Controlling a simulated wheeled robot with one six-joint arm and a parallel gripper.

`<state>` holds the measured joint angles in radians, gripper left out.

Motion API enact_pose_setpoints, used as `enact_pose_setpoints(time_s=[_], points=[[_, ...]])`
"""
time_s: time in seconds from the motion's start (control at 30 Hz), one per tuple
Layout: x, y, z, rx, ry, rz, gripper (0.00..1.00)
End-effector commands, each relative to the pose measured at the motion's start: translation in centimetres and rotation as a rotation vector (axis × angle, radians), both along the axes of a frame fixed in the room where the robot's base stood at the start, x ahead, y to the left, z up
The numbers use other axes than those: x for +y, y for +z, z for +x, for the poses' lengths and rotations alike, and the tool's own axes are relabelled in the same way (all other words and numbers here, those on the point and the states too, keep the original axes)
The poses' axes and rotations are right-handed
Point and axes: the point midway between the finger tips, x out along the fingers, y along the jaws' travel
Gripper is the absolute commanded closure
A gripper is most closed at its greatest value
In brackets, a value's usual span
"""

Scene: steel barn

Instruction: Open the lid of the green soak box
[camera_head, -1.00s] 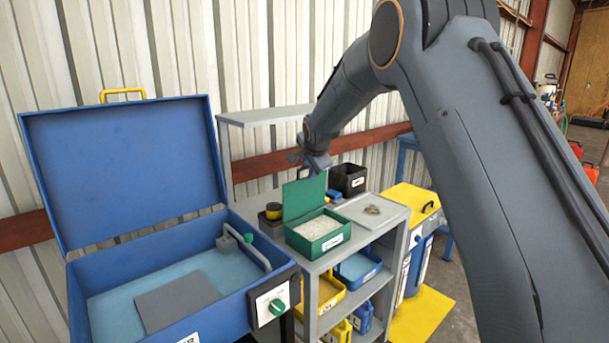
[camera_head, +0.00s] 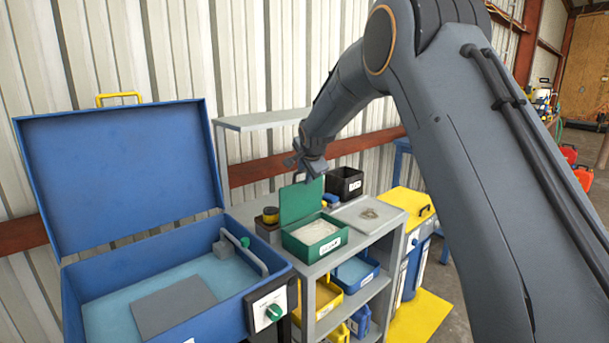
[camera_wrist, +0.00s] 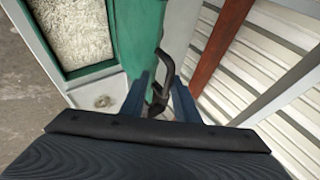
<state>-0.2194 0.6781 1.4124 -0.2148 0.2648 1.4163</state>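The green soak box (camera_head: 298,248) stands on top of the grey shelf unit, filled with pale granular material. Its green lid (camera_head: 300,201) stands raised and roughly upright at the box's back edge. My gripper (camera_head: 298,168) is just above the lid's top edge. In the wrist view, the lid (camera_wrist: 175,25) runs along the top middle, and its dark handle (camera_wrist: 167,68) shows between the fingers of my gripper (camera_wrist: 162,82). The fingers are apart, with gaps beside the handle; I cannot tell whether either touches it. The pale contents (camera_wrist: 75,30) show at upper left.
A large blue chest (camera_head: 120,180) with its lid up stands at left. A black bin (camera_head: 345,182), a yellow-topped dark item (camera_head: 270,215) and a grey tray (camera_head: 372,214) share the shelf top. A corrugated wall (camera_head: 270,60) rises behind.

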Motion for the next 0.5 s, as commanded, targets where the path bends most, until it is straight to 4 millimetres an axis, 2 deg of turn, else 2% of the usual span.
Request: enact_pose_setpoints(time_s=[0.17,0.5], points=[[0.0,1.0,-0.9,-0.003,0.002,0.001,0.72],[-0.4,4.2,-4.3,-0.001,0.003,0.000,0.72]])
